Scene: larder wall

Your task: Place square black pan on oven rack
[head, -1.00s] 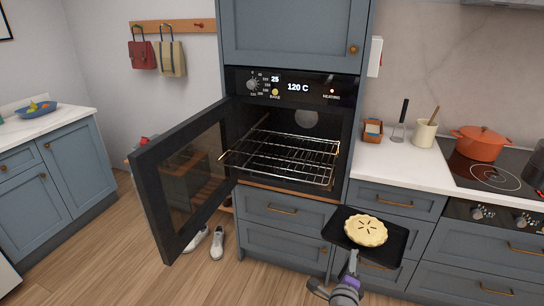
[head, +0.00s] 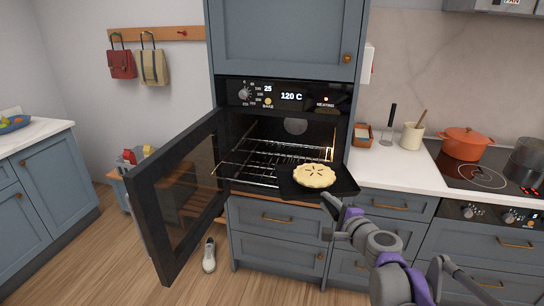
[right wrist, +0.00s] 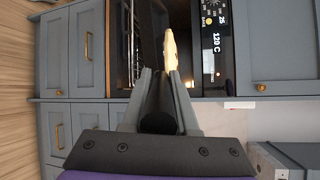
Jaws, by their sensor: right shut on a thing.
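The square black pan (head: 345,184) carries a pale, slotted pie (head: 314,175). In the head view it is at the oven mouth, overlapping the front right of the pulled-out oven rack (head: 262,172); I cannot tell if it touches the rack. My right gripper (head: 338,208) is shut on the pan's near edge. In the right wrist view the fingers close on the pan's dark edge (right wrist: 158,123), with the pie (right wrist: 171,52) beyond. The oven door (head: 180,195) stands open to the left. My left gripper is not in view.
The oven's control panel (head: 285,96) reads 120 C. The open door bounds the left side.

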